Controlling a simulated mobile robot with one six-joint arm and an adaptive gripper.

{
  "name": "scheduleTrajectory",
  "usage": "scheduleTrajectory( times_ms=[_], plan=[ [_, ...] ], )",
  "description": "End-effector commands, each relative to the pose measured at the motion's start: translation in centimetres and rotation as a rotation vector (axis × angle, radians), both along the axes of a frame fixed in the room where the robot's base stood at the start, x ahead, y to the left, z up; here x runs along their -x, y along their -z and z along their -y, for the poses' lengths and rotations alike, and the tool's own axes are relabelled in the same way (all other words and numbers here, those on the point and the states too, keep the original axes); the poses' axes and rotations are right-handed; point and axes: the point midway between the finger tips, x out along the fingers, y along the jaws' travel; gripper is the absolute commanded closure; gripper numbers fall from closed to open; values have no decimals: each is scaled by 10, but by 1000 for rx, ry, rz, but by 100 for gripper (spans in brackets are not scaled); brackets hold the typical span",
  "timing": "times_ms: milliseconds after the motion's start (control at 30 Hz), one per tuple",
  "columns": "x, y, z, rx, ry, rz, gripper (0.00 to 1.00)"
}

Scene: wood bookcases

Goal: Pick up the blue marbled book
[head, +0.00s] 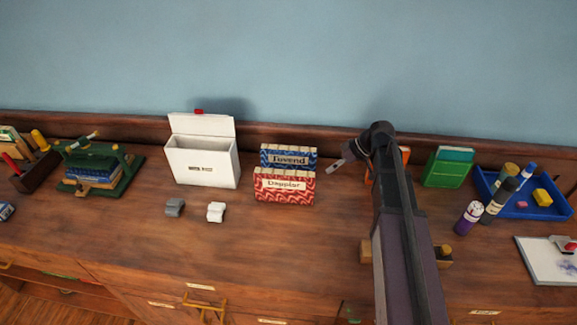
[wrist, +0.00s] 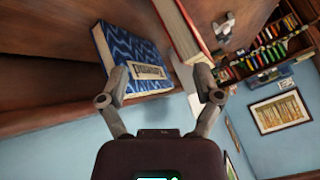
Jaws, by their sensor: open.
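The blue marbled book (head: 288,152) stands upright on the wooden desk in the head view, with a pale label. A red marbled book (head: 285,190) stands in front of it and hides its lower part. My gripper (head: 338,164) is just right of the blue book, apart from it. In the wrist view the blue marbled book (wrist: 117,50) shows beyond my left finger, and the red book (wrist: 181,22) is to its right. My open gripper (wrist: 161,76) has nothing between its fingers.
A white box (head: 202,165) stands left of the books, with grey and white clips before it. My arm partly covers an orange book (head: 404,153). A green box (head: 447,172) and blue tray (head: 545,213) are at right. Desk space in front of the books is clear.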

Motion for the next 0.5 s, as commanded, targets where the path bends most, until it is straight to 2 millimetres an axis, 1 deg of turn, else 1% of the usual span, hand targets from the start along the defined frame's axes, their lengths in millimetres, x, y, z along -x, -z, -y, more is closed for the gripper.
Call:
scheduleTrajectory(
  times_ms=[33, 200, 333, 500],
  plan=[
    [-19, -1, -2, -50, -48, 47, 17],
    [-58, -17, -11, -217, -206, 240, 17],
    [-79, -29, -14, -311, -284, 367, 17],
    [-92, -39, -15, -374, -336, 468, 17]
  ],
)
